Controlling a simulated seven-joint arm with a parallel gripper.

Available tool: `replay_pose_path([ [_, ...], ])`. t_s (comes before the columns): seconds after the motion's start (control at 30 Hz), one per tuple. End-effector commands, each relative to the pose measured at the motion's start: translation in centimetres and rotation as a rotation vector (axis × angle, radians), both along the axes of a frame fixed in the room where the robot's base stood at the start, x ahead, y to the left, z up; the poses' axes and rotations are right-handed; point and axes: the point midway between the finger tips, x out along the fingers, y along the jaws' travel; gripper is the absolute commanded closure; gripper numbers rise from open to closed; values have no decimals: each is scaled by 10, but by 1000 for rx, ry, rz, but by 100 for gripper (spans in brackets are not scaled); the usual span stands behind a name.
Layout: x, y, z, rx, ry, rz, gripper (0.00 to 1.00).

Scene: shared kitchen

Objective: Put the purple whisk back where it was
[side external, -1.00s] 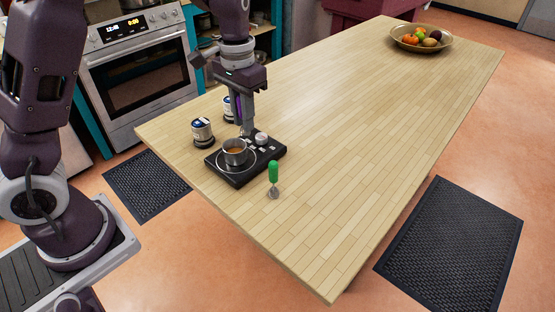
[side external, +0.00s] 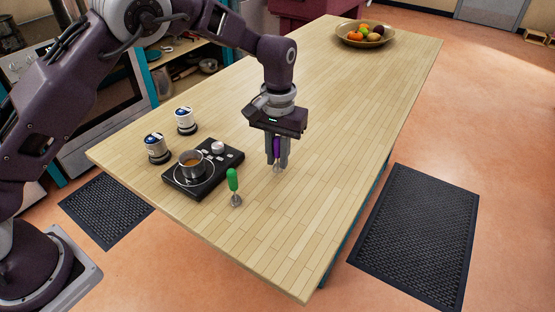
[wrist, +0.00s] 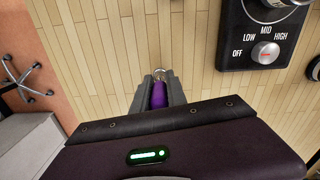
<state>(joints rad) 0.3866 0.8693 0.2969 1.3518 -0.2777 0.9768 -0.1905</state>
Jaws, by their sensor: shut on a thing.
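My gripper (side external: 277,163) is shut on the purple whisk (side external: 277,147), whose handle is upright between the fingers. Its wire end is low over the wooden counter (side external: 330,110); I cannot tell whether it touches. The purple handle also shows between the fingers in the wrist view (wrist: 158,95). The green whisk (side external: 233,181) stands upright on the counter, to the left and nearer the front edge, apart from my gripper. The black hot plate (side external: 178,181) is further left, with a small pot (side external: 191,166) of orange-brown contents on it.
Two cans, one nearer (side external: 155,148) and one behind (side external: 185,121), stand on dark round bases left of the hot plate. A fruit bowl (side external: 344,38) is at the counter's far end. The counter is bare to the right of and behind my gripper.

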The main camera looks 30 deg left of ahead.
Motion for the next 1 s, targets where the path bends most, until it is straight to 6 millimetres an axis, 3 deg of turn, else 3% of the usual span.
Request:
replay_pose_path([
  [0.1, 0, 0, -12, 0, 0, 0, 100],
  [0.43, 0, 0, -14, 0, -2, 0, 100],
  [0.47, 0, 0, -14, -1, -2, 0, 76],
  [0.53, 0, 0, -14, 0, -2, 0, 63],
  [0.87, 1, 1, -12, 0, -2, 0, 60],
  [1.0, 2, 0, 12, -1, -6, 0, 60],
])
